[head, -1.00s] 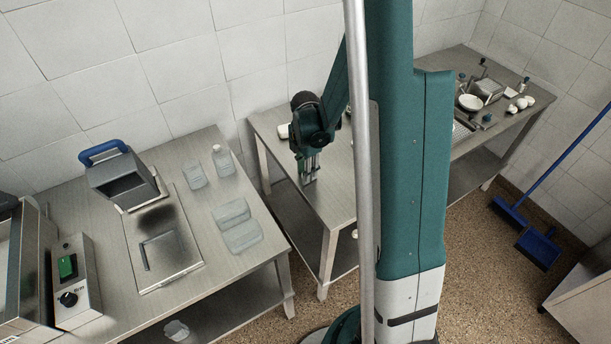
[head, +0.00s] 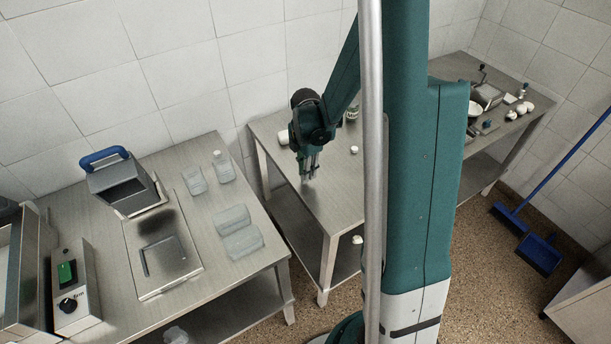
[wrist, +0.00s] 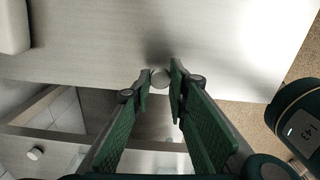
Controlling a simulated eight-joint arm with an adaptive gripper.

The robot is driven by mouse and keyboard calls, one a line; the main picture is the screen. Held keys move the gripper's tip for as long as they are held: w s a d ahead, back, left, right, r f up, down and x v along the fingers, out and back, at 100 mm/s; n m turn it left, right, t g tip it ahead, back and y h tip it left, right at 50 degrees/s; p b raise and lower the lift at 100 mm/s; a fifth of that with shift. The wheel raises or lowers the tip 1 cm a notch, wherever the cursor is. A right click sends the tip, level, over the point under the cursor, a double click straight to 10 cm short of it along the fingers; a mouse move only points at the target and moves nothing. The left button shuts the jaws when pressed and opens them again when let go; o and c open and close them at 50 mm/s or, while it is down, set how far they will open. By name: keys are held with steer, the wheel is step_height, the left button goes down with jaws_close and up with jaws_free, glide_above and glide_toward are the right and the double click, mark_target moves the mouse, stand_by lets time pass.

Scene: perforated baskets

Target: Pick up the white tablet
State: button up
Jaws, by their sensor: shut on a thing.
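The white tablet (wrist: 160,78) is a small round white disc between the fingertips in the wrist view. My gripper (wrist: 160,82) is shut on it, with one green-padded finger on each side. In the head view my gripper (head: 309,178) points down at the left part of the middle metal table (head: 335,195). The tablet cannot be made out there, and I cannot tell its height above the tabletop.
A white object (head: 283,137) stands behind my gripper, and a small white piece (head: 354,149) lies to its right. Another white piece (head: 357,239) is on the lower shelf. Clear containers (head: 242,241) stand on the left table. Bare tabletop surrounds my gripper.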

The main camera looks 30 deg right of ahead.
steer(key=shift+r, duration=3.45)
steer(key=shift+r, duration=3.7)
steer(key=w+a+n, duration=0.4)
steer(key=w+a, duration=1.8)
steer(key=w, duration=0.1)
steer(key=w+a+n, duration=0.1)
steer(key=w+a, duration=0.3)
steer(key=a, duration=0.6)
steer(key=w+a+n, duration=0.1)
steer(key=w+a, duration=0.3)
steer(key=a, duration=0.6)
step_height(320, 180, down, 5)
steer(key=shift+f, duration=0.1)
